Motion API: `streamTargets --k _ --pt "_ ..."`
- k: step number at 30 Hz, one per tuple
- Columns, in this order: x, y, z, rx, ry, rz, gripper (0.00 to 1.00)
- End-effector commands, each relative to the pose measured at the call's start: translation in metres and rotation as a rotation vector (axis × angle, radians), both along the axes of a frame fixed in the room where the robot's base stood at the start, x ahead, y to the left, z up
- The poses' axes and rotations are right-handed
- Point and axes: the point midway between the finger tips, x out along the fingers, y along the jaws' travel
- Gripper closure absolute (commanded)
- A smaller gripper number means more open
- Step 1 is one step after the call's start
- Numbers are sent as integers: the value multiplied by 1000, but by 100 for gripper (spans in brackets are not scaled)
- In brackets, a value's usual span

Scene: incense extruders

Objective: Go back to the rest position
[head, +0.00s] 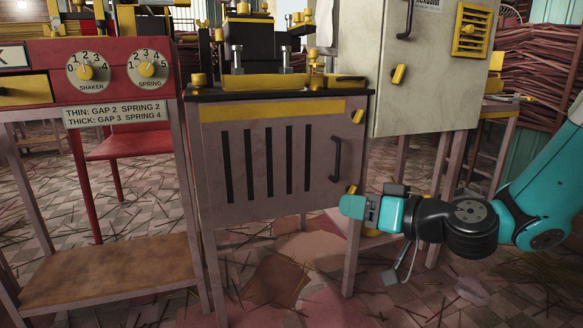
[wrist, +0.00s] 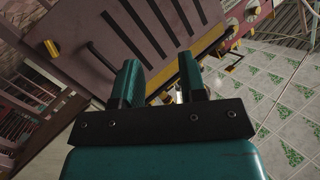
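My gripper (head: 352,205) is at the right of the head view, low in front of the lower right corner of the slatted machine panel (head: 270,160). My teal arm reaches in from the right edge. In the wrist view the two teal fingers of my gripper (wrist: 160,68) stand apart, with nothing seen held between them. The slatted panel (wrist: 150,30) fills the space beyond the fingers, tilted in that view. A yellow latch (head: 352,189) on the panel's lower corner is close to the fingertips in the head view; I cannot tell whether they touch.
A red machine with a shaker dial (head: 87,71) and a spring dial (head: 148,68) stands at left, above a wooden shelf (head: 110,270). A grey cabinet (head: 425,85) is above my gripper. Bundles of sticks (head: 535,70) are at right. Tiled floor with scattered sticks lies below.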

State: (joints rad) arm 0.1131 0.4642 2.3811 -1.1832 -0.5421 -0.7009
Motion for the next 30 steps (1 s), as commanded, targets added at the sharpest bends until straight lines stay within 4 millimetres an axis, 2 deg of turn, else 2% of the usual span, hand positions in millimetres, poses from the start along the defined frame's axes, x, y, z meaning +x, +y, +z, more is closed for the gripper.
streamTargets --k 1,3,6,9,12,18,26,30 --pt "-28 23 50 -61 36 116 62" --pt "-71 44 77 -171 136 257 62" --pt "-125 50 102 -334 290 374 62" --pt "-167 41 121 -476 430 414 62" --pt "-201 25 140 -595 553 409 62" --pt "-257 -16 180 -786 766 318 62" --pt "-256 -19 238 -788 784 313 62" --pt "-256 -19 282 -787 783 314 62"
